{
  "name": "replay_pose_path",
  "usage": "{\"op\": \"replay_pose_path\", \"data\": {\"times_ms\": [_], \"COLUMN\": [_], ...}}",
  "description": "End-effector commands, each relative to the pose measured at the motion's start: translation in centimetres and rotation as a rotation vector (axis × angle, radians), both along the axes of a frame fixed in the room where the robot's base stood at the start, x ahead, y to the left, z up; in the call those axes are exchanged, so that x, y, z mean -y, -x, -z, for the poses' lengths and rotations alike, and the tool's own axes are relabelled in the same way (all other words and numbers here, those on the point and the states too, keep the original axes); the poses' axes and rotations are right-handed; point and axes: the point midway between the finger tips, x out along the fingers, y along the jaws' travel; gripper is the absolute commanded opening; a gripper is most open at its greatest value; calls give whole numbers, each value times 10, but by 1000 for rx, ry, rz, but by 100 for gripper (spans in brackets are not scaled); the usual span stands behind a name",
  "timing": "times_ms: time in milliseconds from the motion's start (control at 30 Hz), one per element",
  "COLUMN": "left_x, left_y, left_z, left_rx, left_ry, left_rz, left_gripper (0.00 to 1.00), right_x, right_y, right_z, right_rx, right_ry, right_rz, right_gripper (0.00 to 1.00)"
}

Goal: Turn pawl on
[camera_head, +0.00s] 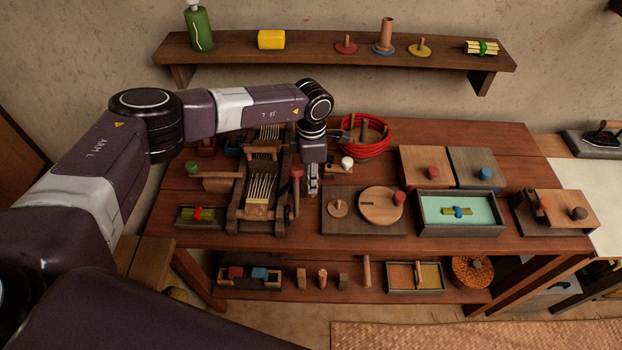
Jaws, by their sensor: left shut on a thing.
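A small wooden loom (255,212) with pale threads stands on the left half of the table. An upright lever with a red knob (297,172) rises at its right side. My left gripper (313,190) points down just right of this lever. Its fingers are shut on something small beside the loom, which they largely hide. I cannot tell for sure whether that is the pawl, and I cannot make out the pawl's position. My right gripper is not in view.
Right of my left gripper are a white-knobbed block (346,162), a red coil (366,140) and a board with a round disc (380,207). A teal-lined tray (461,228) and lidded boxes stand farther right. A wall shelf (330,52) runs behind.

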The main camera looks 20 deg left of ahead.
Motion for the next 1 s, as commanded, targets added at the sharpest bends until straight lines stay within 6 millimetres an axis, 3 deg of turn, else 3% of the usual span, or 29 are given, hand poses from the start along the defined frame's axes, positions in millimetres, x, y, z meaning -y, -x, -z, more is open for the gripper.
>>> {"op": "replay_pose_path", "data": {"times_ms": [600,1000], "left_x": [4,2], "left_y": [-22,-33], "left_z": [2,0], "left_rx": [3,3], "left_ry": [1,1], "left_rz": [-455,-699], "left_gripper": [0,0], "right_x": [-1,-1], "right_y": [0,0], "right_z": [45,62], "right_rx": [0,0], "right_ry": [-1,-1], "right_rz": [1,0], "right_gripper": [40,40]}}
